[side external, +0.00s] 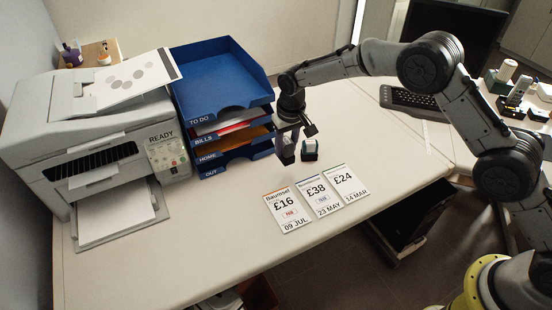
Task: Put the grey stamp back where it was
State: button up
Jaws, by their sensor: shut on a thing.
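My gripper (288,140) points down over the desk, just right of the blue letter trays. It is shut on a small grey block, which looks like the grey stamp (288,155). The fingers partly cover the stamp, and I cannot tell whether its base touches the desk. A second small block, dark with a green part (310,150), stands on the desk close to the right of the held stamp.
Blue stacked trays (222,85) stand left of my gripper, beside a white printer (85,130). Three bill cards (318,197) lie in front. A keyboard (415,103) and a monitor (455,35) are at the back right. The front left desk is clear.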

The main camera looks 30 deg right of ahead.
jog(key=w+f, duration=0.2)
jog(key=w+a+f, duration=0.1)
jog(key=f, duration=0.2)
jog(key=shift+w, duration=0.4)
jog(key=shift+f, duration=1.45)
jog(key=shift+f, duration=0.15)
jog(key=o, duration=1.1)
jog(key=shift+c, duration=0.2)
jog(key=r, duration=0.4)
jog(key=s+r, duration=0.1)
jog(key=r, duration=0.7)
jog(key=shift+s+r, duration=0.1)
jog(key=shift+s, duration=0.1)
